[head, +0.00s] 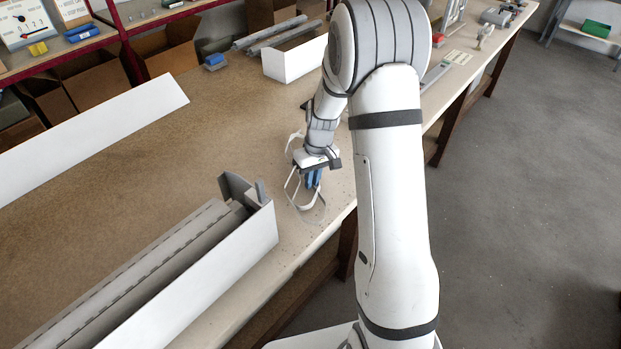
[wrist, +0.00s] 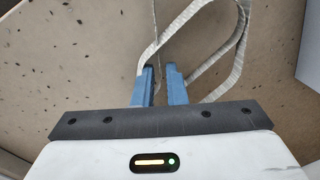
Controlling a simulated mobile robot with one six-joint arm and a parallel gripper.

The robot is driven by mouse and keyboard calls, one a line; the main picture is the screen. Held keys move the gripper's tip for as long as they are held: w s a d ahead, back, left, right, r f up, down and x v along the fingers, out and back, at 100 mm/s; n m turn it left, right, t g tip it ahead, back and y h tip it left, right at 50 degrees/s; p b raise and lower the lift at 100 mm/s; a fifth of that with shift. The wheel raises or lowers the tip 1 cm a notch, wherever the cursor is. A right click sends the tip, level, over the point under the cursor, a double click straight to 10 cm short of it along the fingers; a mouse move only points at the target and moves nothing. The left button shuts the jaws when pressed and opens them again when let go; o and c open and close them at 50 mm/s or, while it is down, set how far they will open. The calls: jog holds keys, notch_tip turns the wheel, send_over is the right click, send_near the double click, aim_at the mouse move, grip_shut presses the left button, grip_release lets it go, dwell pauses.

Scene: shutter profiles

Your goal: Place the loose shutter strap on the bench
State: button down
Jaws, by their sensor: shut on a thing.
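The shutter strap is a pale grey-white looped band. In the head view the strap (head: 306,203) hangs in loops around my gripper, low over the bench near its front edge; I cannot tell whether its lower loop touches the top. My gripper (head: 313,180) has blue fingers pointing down and is shut on the strap. In the wrist view the strap (wrist: 237,45) curves up and to the right from the blue fingers of my gripper (wrist: 160,85). The bench (head: 150,140) has a brown speckled top. The strap's part between the fingers is mostly hidden.
A long white box of grey shutter profiles (head: 237,252) lies left of my gripper. A white panel (head: 95,127) lies further left. Another white box (head: 297,60) with grey profiles and a small blue item (head: 214,62) stand behind. Bare bench top lies between them.

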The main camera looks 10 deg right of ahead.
jog(key=shift+f, duration=0.2)
jog(key=c, duration=1.5)
grip_release()
jog(key=shift+r, duration=0.2)
notch_tip(320, 180, up, 12)
jog(key=d+b, duration=0.1)
jog(key=s+r+m+t, duration=0.1)
jog(key=s+r, duration=0.1)
jog(key=s, duration=0.6)
jog(key=s+a+r+m+t+h, duration=0.1)
jog(key=s+r, duration=0.2)
jog(key=s, duration=0.5)
jog(key=s+r+m+t, duration=0.1)
jog(key=s+r, duration=0.1)
jog(key=s, duration=0.7)
jog(key=shift+a+r, duration=0.15)
jog(key=shift+r, duration=0.25)
